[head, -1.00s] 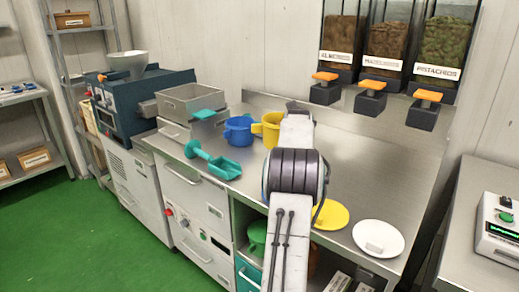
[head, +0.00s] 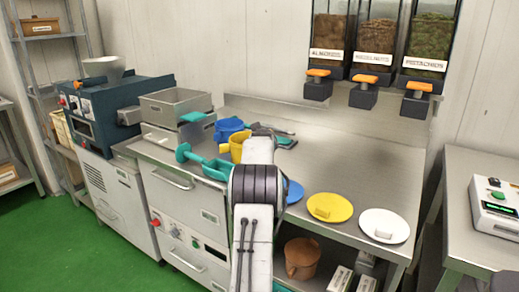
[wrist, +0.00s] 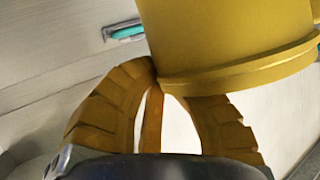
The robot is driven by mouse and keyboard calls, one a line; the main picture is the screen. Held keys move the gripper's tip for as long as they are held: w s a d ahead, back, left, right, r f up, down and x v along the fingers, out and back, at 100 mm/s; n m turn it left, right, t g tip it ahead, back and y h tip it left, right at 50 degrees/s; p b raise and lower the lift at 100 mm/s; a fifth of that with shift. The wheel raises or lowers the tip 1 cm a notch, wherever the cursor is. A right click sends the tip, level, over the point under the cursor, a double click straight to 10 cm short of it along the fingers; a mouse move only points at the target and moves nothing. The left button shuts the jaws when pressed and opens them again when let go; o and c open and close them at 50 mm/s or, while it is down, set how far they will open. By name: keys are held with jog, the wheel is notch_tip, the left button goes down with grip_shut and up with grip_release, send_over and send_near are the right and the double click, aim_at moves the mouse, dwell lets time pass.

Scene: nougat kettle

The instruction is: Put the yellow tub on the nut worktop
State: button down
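The yellow tub (head: 237,148) is beside my gripper (head: 262,132) in the head view, in front of the blue tub (head: 226,127). In the wrist view the yellow tub (wrist: 225,40) fills the top, close against my gripper (wrist: 172,85). The yellow fingers bend in towards each other at the tub, and I seem to grip it at a narrow strip below its rim; the exact contact is hidden. The steel worktop (head: 345,165) stretches to the right under the nut dispensers. I cannot tell the tub's height above it.
A yellow lid (head: 330,207), white lid (head: 384,226) and partly hidden blue lid (head: 294,191) lie along the front. The worktop's middle right is clear.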

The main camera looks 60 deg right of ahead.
jog(key=shift+f, duration=0.55)
jog(key=shift+f, duration=0.15)
jog(key=c, duration=1.8)
grip_release()
jog(key=shift+f, duration=0.15)
jog(key=shift+c, duration=0.2)
jog(key=o, duration=0.4)
jog(key=shift+r, duration=0.2)
jog(key=shift+b+v, duration=0.65)
jog(key=shift+v, duration=5.35)
